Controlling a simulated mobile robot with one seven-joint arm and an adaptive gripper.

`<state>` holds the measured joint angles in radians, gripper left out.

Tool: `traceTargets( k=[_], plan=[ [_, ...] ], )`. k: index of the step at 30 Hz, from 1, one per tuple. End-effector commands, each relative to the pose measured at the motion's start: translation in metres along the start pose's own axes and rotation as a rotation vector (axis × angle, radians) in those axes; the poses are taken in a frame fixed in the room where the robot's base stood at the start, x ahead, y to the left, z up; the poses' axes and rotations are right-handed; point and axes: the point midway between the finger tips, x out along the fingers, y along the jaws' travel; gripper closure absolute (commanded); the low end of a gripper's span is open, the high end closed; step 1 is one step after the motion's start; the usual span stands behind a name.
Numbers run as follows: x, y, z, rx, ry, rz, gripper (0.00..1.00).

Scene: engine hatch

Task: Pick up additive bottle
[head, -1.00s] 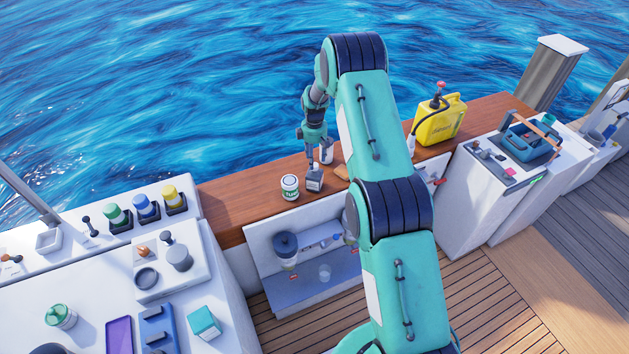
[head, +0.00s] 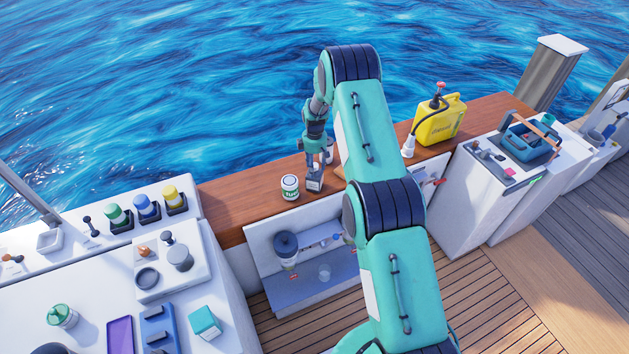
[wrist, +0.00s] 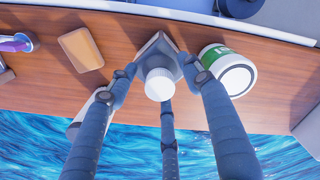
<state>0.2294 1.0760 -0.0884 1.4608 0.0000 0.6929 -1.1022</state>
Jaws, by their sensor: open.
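The additive bottle, as I take it, is a small grey squarish bottle with a round white cap (wrist: 158,80), upright on the wooden ledge. In the head view the bottle (head: 314,184) shows just below my gripper (head: 316,168), which partly covers it. In the wrist view my gripper (wrist: 160,72) has its fingers spread around the bottle, one on each side and a third on the near side. The fingers are open; whether any touches the bottle cannot be told.
A white can with a green label (wrist: 228,70) stands close beside the right finger; it also shows in the head view (head: 290,187). A tan block (wrist: 81,50) lies to the left. A yellow jug (head: 440,120) stands further along the ledge (head: 240,205). Water lies beyond.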

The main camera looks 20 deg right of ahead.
Motion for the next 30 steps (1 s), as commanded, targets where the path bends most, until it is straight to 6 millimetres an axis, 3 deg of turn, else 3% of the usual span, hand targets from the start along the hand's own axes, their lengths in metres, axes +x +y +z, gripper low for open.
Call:
traceTargets(
  k=[8,15,16,30],
  plan=[
    [-0.0001,0.0000,0.0000,0.000,0.000,0.000,0.50],
    [0.0000,-0.0001,0.0000,0.000,0.000,0.000,0.98],
    [0.0000,-0.0001,0.0000,0.000,0.000,0.000,1.00],
    [-0.0009,0.0002,-0.0001,0.000,0.000,0.000,1.00]
  ],
)
